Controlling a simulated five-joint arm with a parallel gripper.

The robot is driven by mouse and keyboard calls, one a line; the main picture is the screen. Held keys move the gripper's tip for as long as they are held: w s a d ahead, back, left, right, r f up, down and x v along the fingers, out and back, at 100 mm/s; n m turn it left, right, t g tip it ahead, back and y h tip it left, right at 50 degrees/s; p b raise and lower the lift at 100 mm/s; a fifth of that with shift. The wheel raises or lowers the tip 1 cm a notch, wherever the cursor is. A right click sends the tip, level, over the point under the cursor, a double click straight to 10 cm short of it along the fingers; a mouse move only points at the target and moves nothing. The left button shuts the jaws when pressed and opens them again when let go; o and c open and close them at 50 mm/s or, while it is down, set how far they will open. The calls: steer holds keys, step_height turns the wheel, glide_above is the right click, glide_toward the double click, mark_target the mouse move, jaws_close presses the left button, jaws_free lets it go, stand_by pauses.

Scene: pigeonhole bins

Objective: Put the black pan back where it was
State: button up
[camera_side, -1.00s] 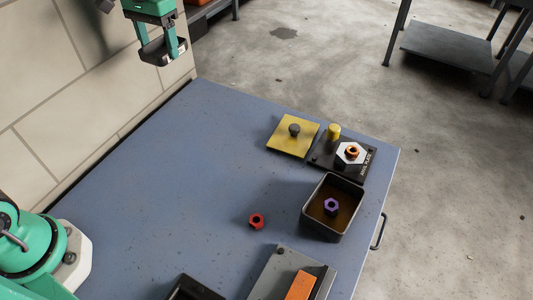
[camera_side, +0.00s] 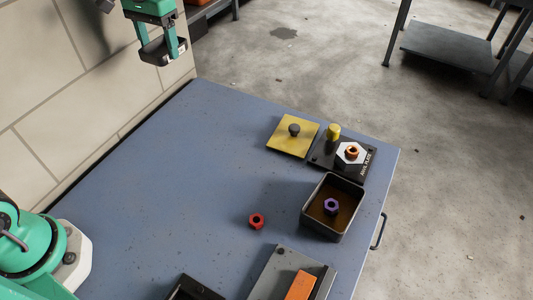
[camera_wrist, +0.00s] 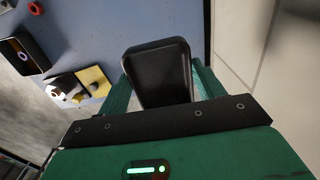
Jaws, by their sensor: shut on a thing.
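The black pan (camera_side: 164,50) is held at the top left of the side view, in the air above the far left end of the bench. My gripper (camera_side: 160,44) is shut on it, with its green fingers at the pan's two sides. In the wrist view the pan (camera_wrist: 160,75) fills the space between the fingers of my gripper (camera_wrist: 160,88). The part of the pan that I see there is dark and smooth. What it holds, if anything, I cannot tell.
The blue bench (camera_side: 180,180) is bare across its middle and left. A yellow plate (camera_side: 288,146) with a knob, a black base plate (camera_side: 325,157), a black bin (camera_side: 350,188) with a purple nut (camera_side: 331,206), a red nut (camera_side: 257,221) and an orange block (camera_side: 300,286) stand rightward. A block wall (camera_side: 80,80) stands close to the gripper.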

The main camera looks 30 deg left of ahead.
steer(key=s+d+f+m, duration=0.2)
steer(key=d, duration=0.3)
steer(key=s+d+f+m, duration=0.2)
steer(key=d+f+m, duration=0.1)
steer(key=d, duration=0.3)
steer(key=m, duration=1.3)
glide_above(209, 252)
step_height(209, 252, down, 10)
steer(key=f, duration=0.1)
steer(key=shift+r, duration=0.25)
steer(key=shift+f, duration=0.1)
steer(key=shift+f, duration=3.9)
steer(key=shift+f, duration=0.15)
steer(key=o, duration=1.2)
steer(key=shift+o, duration=0.2)
